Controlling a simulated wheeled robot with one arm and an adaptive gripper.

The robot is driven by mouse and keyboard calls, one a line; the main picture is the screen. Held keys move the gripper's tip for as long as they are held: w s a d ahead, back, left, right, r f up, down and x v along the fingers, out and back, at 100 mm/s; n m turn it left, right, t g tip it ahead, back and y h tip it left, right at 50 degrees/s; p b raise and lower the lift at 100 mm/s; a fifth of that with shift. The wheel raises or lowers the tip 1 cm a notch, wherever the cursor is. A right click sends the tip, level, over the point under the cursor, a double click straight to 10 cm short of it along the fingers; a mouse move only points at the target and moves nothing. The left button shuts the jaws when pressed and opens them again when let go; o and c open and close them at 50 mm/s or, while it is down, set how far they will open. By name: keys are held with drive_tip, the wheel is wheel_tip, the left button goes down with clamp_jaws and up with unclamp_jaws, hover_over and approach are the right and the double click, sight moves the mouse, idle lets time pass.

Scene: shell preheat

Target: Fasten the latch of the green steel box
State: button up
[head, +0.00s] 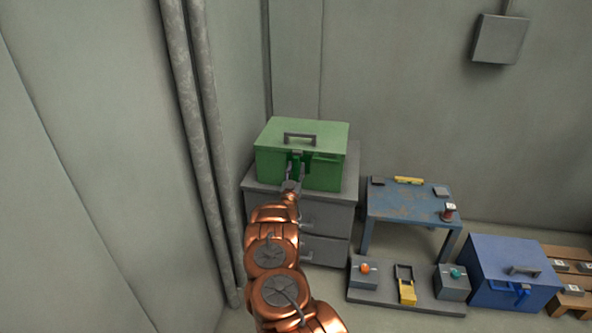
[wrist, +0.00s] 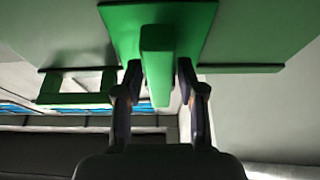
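The green steel box (head: 275,165) stands on a grey drawer cabinet, its lid down, with a grey handle (head: 300,137) on top. My gripper (head: 295,170) is at the middle of its front face and partly hides the latch there. In the wrist view, a green latch bar (wrist: 156,65) on a green plate sticks out between the two dark fingers of my gripper (wrist: 160,78). The fingers are apart, one on each side of the bar, with narrow gaps showing. Whether either finger touches it is hard to tell. A green rectangular loop (wrist: 75,88) is on the box to the left.
The grey drawer cabinet (head: 328,215) is under the box. Grey pipes (head: 199,140) run up the wall at left. A blue table (head: 405,205) with small items stands at right. A low board (head: 390,293) with small devices and a blue box (head: 510,265) are on the floor.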

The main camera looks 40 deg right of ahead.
drive_tip(key=shift+o, duration=0.3)
drive_tip(key=v, duration=1.2)
idle(0.6)
